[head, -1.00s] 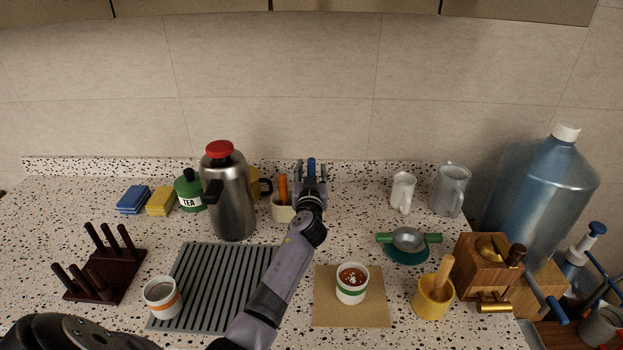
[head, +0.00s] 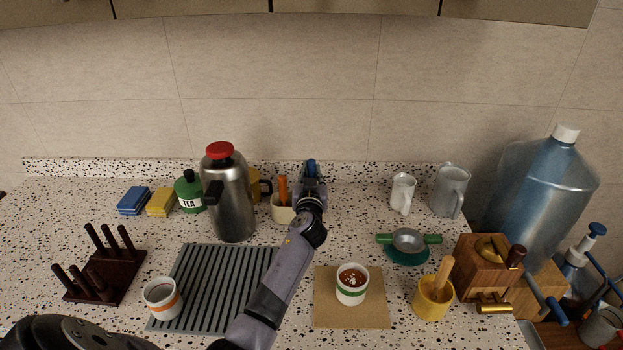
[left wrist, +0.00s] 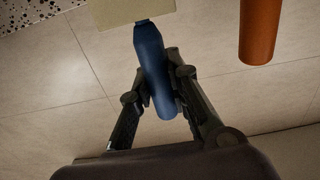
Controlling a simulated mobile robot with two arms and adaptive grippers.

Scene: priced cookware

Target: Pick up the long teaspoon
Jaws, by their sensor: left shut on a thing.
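A blue handle (head: 311,165), which I take for the long teaspoon's, stands up at the back of the counter. It also shows in the left wrist view (left wrist: 150,50). My left gripper (head: 311,175) is shut on this handle, one finger on each side. In the left wrist view the handle meets a cream block-like piece (left wrist: 135,10), seemingly part of the cream holder (head: 281,212). The spoon's other end is hidden. An orange handle (head: 283,188) stands in the holder, left of my gripper. My right gripper is not in view.
A steel flask (head: 232,205) with a red lid stands left of the holder. A white cup (head: 351,291) on a brown mat (head: 335,318) is in front. Two pale jugs (head: 402,195) (head: 450,190) stand to the right. The wall is close behind my gripper.

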